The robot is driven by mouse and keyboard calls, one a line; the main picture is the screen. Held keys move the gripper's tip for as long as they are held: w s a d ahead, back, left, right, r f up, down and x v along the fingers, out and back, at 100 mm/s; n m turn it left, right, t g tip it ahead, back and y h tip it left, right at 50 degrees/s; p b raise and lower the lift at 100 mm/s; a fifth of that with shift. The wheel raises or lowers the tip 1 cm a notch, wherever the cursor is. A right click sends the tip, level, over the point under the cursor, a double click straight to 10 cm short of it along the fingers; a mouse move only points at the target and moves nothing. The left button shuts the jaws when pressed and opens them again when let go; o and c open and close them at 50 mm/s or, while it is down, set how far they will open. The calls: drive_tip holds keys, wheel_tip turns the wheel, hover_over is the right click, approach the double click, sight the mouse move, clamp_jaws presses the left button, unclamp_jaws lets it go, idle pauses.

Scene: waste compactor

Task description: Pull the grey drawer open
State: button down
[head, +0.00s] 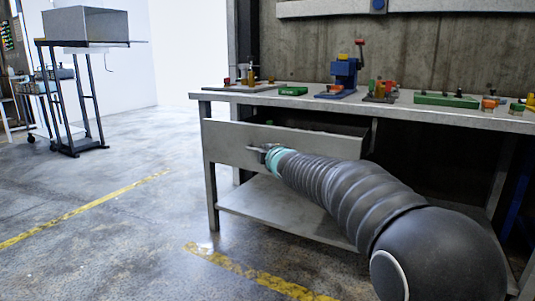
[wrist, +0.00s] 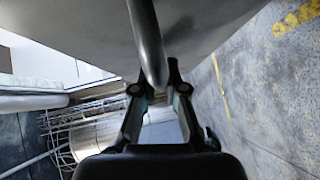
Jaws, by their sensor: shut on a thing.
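The grey drawer (head: 225,138) is under the left part of the workbench top. Its front stands a little out from the bench, and a gap along its top shows some of the inside. My gripper (head: 260,149) is at the front of the drawer, at its handle. In the wrist view the grey drawer front (wrist: 85,25) fills the top, and the bar handle (wrist: 146,40) runs down between the fingertips of my gripper (wrist: 160,88). The fingers are shut on the handle. In the head view the handle is mostly hidden by my gripper.
The workbench top (head: 215,96) carries a blue vise (head: 343,75), a green block (head: 292,91) and several small items. A lower shelf (head: 280,212) is under the drawer. A wheeled stand (head: 75,95) is at the far left. The floor (head: 110,240) left of the bench is clear.

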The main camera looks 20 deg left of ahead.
idle(0.3)
drive_tip(key=c, duration=1.2)
unclamp_jaws()
drive_tip(key=shift+a, duration=0.1)
drive_tip(key=v, duration=1.2)
